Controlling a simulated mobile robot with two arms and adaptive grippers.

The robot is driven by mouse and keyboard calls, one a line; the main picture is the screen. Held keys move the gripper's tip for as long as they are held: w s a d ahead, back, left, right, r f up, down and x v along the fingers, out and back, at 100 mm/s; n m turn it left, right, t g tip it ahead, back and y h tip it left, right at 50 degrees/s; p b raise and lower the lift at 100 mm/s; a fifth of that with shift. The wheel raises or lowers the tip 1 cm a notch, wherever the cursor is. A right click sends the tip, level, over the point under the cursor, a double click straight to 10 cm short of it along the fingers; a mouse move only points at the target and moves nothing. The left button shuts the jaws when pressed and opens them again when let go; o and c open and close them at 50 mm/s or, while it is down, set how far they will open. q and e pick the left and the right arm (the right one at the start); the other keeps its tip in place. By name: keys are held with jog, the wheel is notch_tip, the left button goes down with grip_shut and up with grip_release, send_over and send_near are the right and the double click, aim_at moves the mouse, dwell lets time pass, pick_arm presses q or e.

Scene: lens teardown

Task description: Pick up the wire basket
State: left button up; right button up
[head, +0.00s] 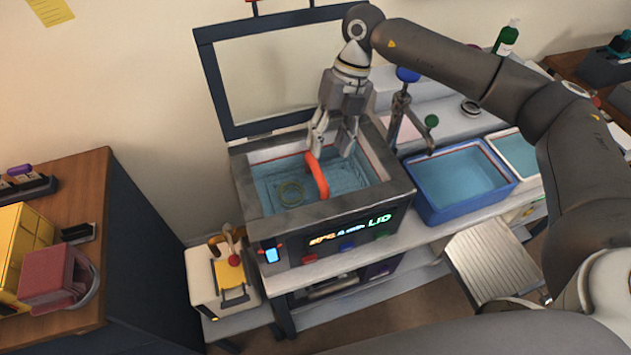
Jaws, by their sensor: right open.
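The wire basket (268,185) appears to sit down inside the open tank of the grey cleaner (330,212); its mesh is hard to tell from the blue-green bath. An orange curved handle (319,178) rises from it. A thin ring (289,194) lies low inside. My right gripper (330,151) points down over the tank, open, with its fingertips around or just above the top of the handle. I cannot tell whether they touch it. My left gripper is out of view.
The cleaner's raised lid (217,90) stands behind the tank. A tap (401,112) and a blue basin (416,207) are close on the right. A wooden cabinet (80,180) stands at left, with a small cream box (200,277) between.

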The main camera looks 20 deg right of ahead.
aim_at(317, 167)
jog(key=x, duration=0.3)
jog(key=shift+a+f+p, duration=0.15)
jog(key=shift+p, duration=0.25)
jog(key=shift+a+f+p, duration=0.2)
jog(key=shift+f+p, duration=0.25)
jog(key=shift+f, duration=0.05)
jog(key=x, duration=0.1)
jog(key=p+x, duration=0.2)
jog(key=shift+w+a+f, duration=0.2)
jog(key=shift+w, duration=0.05)
jog(key=shift+a+f, duration=0.1)
jog(key=shift+f, duration=0.35)
grip_shut()
